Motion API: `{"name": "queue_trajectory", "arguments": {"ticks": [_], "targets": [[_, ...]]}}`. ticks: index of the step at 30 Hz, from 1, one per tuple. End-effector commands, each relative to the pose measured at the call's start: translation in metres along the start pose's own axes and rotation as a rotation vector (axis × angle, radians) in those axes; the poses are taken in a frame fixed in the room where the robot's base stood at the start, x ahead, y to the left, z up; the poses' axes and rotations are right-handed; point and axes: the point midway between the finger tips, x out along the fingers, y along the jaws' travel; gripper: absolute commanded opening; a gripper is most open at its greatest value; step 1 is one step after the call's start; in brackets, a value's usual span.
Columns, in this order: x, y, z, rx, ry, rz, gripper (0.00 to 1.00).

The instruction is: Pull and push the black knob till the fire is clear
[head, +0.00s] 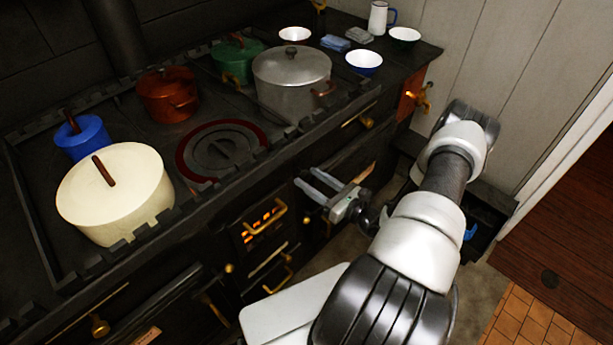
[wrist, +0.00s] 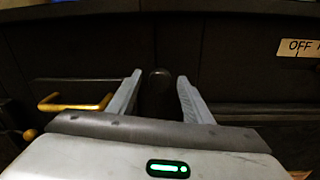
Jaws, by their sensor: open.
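The black knob (wrist: 158,92) shows in the wrist view as a dark upright rounded shape on the dark stove front. My gripper (wrist: 157,80) is open, with one pale finger on each side of the knob. I see a gap beside the knob, and cannot tell whether either finger touches it. In the head view my gripper (head: 307,177) is at the stove front, right of the fire grate, and I cannot make out the knob there. The fire (head: 263,221) glows orange behind the grate bars.
The dark stove (head: 150,265) carries several pots, including a cream pot (head: 112,190) and a grey pot (head: 290,85). A brass handle (wrist: 75,103) lies left of my gripper in the wrist view. An "OFF" label (wrist: 298,48) is at upper right.

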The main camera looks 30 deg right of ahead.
Motion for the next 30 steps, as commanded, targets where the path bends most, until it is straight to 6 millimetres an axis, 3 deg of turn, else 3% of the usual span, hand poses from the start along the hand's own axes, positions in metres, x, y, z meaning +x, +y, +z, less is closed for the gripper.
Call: {"name": "queue_trajectory", "arguments": {"ticks": [6, 15, 24, 30], "targets": [[0.020, 0.000, 0.000, -0.001, 0.001, 0.000, 0.46], [0.022, 0.000, 0.000, 0.000, 0.001, -0.001, 0.46], [0.021, 0.000, 0.000, 0.000, 0.001, 0.000, 0.00], [0.012, -0.001, -0.001, 0.000, 0.002, -0.002, 0.00]]}}
